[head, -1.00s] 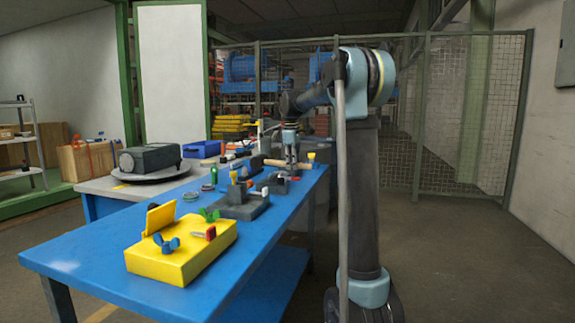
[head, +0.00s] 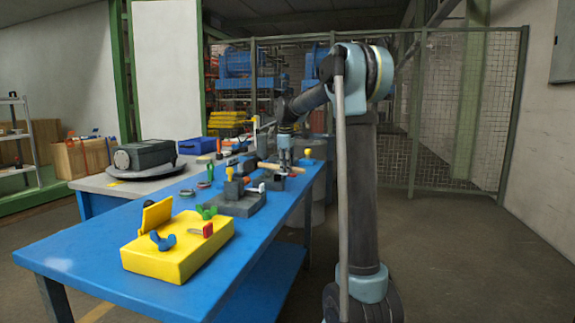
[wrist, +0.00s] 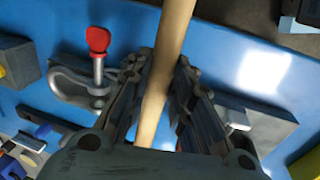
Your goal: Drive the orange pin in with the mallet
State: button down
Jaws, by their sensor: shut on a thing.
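My gripper (wrist: 157,100) is shut on the mallet's pale wooden handle (wrist: 170,45), which runs between its fingers in the wrist view. I cannot single out the orange pin for certain. A yellow-orange upright piece (head: 230,174) stands at a grey block (head: 237,204), and a yellow knob (head: 308,153) shows right of my gripper.
A yellow box (head: 178,258) with a blue wing piece sits on the near part of the blue table (head: 85,250). A red-topped pin with a metal shackle (wrist: 97,65) lies beside my gripper. A grey bench (head: 115,188) stands left; wire fence is behind.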

jog(key=shift+f, duration=2.8)
jog(key=shift+s+a, duration=0.35)
jog(key=shift+s, duration=0.55)
jog(key=shift+s+a, duration=0.3)
jog(key=shift+s, duration=0.65)
jog(key=shift+s+a, duration=0.35)
jog(key=shift+s, duration=0.55)
notch_tip(320, 180, up, 8)
jog(key=w+d, duration=0.1)
jog(key=w, duration=0.2)
